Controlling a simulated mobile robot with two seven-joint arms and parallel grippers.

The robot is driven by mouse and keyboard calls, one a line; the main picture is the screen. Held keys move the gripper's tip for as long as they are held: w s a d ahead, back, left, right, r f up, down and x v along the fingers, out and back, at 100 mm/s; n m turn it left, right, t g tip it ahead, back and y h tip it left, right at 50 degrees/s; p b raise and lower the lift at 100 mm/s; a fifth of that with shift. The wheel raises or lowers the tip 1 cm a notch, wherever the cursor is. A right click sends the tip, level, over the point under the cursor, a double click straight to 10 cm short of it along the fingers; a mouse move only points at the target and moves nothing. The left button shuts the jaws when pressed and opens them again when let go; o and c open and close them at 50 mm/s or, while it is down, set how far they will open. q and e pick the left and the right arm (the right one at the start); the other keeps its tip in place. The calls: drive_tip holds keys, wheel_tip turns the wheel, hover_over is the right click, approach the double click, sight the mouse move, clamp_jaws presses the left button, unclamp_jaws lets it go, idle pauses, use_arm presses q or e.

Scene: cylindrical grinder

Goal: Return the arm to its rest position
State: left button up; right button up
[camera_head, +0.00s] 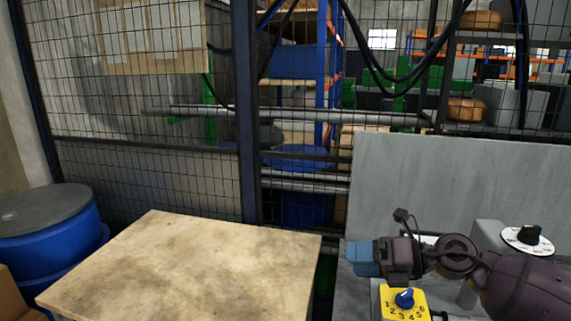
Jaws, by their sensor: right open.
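My right arm (530,290) comes in from the lower right, dark purple-black and reaching to the left. My right gripper (362,257) has blue fingertips and points left, with nothing seen in it. It is open, though the gap between the fingers is hard to make out from this side. It hangs above and a little left of a yellow numbered dial plate (391,306) with a blue knob (404,298), apparently apart from it. My left gripper is not in view.
A grey machine panel (450,175) stands behind my right arm. A white dial with a black knob (529,234) sits at the right. A bare wooden tabletop (190,265) lies at left centre, a blue barrel (50,235) at far left. A mesh fence (170,170) closes the back.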

drive_tip(key=s+d+f+m+t+h+b, duration=0.1)
drive_tip(key=d+f+m+t+h, duration=0.45)
drive_tip(key=m, duration=0.85)
drive_tip(key=s+d+f+m+t+h, duration=0.1)
drive_tip(key=d+f+m+t+h, duration=0.25)
drive_tip(key=f+m+t, duration=0.8)
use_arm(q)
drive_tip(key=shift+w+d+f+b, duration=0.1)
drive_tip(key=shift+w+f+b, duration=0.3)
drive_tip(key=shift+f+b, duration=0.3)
use_arm(e)
drive_tip(key=s+d+f+m+g+h, duration=0.2)
drive_tip(key=s+f+m+g, duration=0.3)
drive_tip(key=s+f, duration=0.3)
drive_tip(key=s+d+f+m+g+h, duration=0.2)
drive_tip(key=s+f+m+g, duration=0.3)
drive_tip(key=s, duration=0.8)
wheel_tip(320, 180, down, 4)
drive_tip(key=shift+s+f+m+h, duration=0.2)
drive_tip(key=shift+s+m+h, duration=0.35)
drive_tip(key=shift+m, duration=0.7)
drive_tip(key=shift+w+d, duration=0.15)
drive_tip(key=shift+w, duration=0.05)
